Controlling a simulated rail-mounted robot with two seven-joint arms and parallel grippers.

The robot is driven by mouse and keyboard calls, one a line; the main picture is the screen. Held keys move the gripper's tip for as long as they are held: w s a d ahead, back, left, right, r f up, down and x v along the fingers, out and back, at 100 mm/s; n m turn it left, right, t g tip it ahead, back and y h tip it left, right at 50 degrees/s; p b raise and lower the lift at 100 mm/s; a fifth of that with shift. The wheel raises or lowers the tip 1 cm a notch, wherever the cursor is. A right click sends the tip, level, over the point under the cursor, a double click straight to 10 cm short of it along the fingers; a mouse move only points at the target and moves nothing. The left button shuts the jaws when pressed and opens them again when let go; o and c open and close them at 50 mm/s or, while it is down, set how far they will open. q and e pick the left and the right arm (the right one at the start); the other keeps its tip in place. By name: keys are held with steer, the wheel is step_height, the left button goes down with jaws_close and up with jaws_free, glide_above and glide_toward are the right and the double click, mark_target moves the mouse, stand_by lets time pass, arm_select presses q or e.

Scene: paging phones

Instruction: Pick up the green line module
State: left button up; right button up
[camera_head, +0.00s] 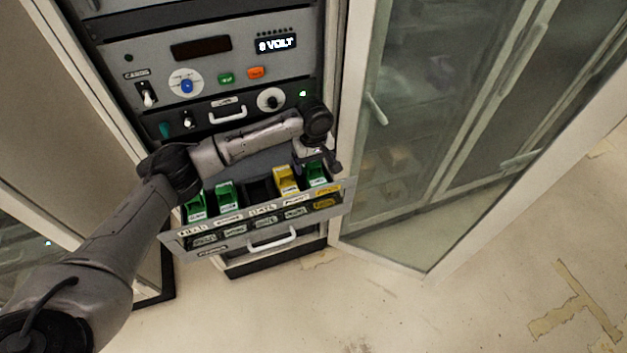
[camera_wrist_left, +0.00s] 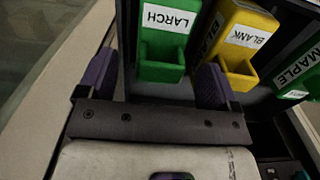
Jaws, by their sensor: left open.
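Several green line modules and one yellow module stand in a pulled-out drawer of the rack. The green module at the drawer's right end (camera_head: 317,174) reads LARCH in the left wrist view (camera_wrist_left: 164,52). The yellow module (camera_head: 286,181) beside it reads BLANK in the wrist view (camera_wrist_left: 245,40). Two more green modules (camera_head: 228,197) (camera_head: 195,208) stand at the left; one in the wrist view reads MAPLE (camera_wrist_left: 298,72). My left gripper (camera_wrist_left: 156,82) is open and empty, its purple-padded fingers to either side of the LARCH module's near end, apart from it. My right gripper is not in view.
The drawer front (camera_head: 260,226) carries labels and a white handle (camera_head: 272,240). An empty dark slot (camera_head: 258,190) lies left of the yellow module. A glass door (camera_head: 430,130) stands close at right.

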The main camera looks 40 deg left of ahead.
mark_target(313, 177)
arm_select(q)
steer(key=shift+f, duration=1.4)
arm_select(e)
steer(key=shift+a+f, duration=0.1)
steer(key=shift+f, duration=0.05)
arm_select(q)
steer(key=shift+c, duration=0.5)
steer(key=shift+r, duration=0.1)
steer(key=c, duration=1.4)
